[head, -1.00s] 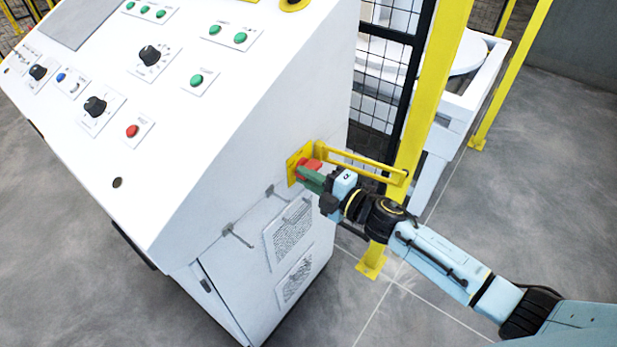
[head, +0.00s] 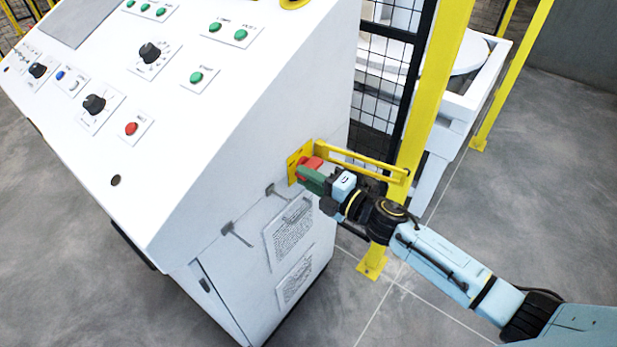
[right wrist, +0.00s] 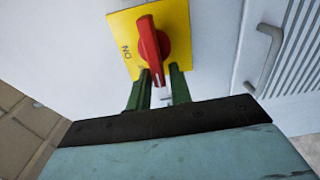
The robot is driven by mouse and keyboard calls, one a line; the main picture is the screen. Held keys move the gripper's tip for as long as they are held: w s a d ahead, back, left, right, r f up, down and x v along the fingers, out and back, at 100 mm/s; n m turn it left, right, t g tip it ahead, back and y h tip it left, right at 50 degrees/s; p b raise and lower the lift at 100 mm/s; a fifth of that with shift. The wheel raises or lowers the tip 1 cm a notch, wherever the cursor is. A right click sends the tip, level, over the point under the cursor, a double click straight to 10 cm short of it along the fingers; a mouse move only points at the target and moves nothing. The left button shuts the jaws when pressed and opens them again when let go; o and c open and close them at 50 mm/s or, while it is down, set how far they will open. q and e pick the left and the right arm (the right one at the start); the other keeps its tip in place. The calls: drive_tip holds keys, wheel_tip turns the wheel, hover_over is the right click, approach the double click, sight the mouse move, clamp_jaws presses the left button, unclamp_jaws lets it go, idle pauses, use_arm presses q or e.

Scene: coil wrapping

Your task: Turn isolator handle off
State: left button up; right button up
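The red isolator handle (right wrist: 152,48) sits on a yellow plate (right wrist: 122,30) on the side of the white cabinet. Its long grip points down toward my gripper in the right wrist view, and the plate's left part reads ON, turned sideways. In the head view the handle (head: 309,166) is partly covered by my right gripper (head: 312,180). My right gripper's green fingers (right wrist: 159,80) stand on either side of the handle's lower end, with narrow gaps showing, so it looks open around it. My left gripper is not in view.
The white control cabinet (head: 215,190) has buttons and knobs on its sloped top. A yellow bracket (head: 365,160) and yellow post (head: 425,95) with black mesh stand close behind my right gripper. A metal door handle (right wrist: 268,55) is right of the plate. Grey floor lies open at right.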

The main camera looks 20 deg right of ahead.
drive_tip(key=shift+o, duration=1.1)
drive_tip(key=shift+s, duration=0.1)
drive_tip(key=v, duration=1.3)
drive_tip(key=shift+d, duration=0.1)
